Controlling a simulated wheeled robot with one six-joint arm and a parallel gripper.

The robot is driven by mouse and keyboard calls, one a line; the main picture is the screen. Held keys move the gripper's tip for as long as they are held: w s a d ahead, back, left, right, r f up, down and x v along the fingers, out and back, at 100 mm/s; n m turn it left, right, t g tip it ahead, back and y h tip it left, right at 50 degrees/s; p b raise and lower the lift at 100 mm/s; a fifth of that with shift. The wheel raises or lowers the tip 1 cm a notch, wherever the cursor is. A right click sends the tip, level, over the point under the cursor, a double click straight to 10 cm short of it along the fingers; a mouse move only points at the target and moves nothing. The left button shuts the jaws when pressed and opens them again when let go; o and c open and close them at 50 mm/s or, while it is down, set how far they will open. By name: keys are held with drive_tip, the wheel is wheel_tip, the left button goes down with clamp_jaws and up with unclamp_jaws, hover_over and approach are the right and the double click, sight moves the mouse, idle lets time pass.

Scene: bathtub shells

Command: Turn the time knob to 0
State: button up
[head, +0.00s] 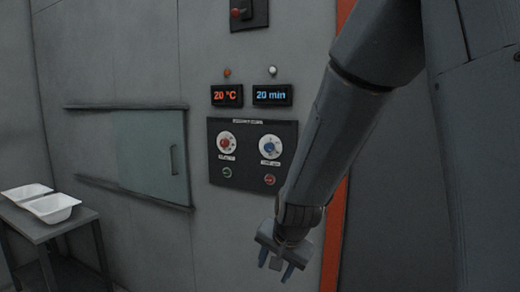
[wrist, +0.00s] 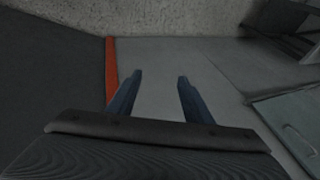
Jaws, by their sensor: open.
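The blue time knob (head: 270,147) sits on a white dial at the right of the dark control panel (head: 243,184) in the head view. The display above it (head: 272,95) reads "20 min". My gripper (head: 275,266) hangs below the panel's lower right corner, pointing down. It is apart from the knob and touches nothing that I can see. Its two blue fingers are spread with nothing between them, as the wrist view (wrist: 158,80) also shows. The knob is not visible in the wrist view.
A red knob (head: 226,143) is left of the blue one, under a "20 °C" display (head: 226,95). Green (head: 227,173) and red (head: 270,180) buttons sit below. A sliding door (head: 150,155) and a table with white shells (head: 52,208) are at left. An orange strip (head: 333,235) runs behind my arm.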

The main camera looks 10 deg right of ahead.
drive_tip(key=w+a+r+m+t+p, duration=0.15)
drive_tip(key=w+r+m+t, duration=0.4)
drive_tip(key=w, duration=0.65)
drive_tip(key=m+t+h+p, duration=0.4)
drive_tip(key=m+h, duration=0.7)
drive_tip(key=m, duration=1.9)
approach(268, 149)
drive_tip(key=w, duration=0.1)
drive_tip(key=p+x, duration=0.2)
drive_tip(key=x, duration=0.5)
drive_tip(key=shift+w+d, duration=0.2)
drive_tip(key=shift+d, duration=0.15)
drive_tip(key=shift+c, duration=0.3)
drive_tip(key=c, duration=1)
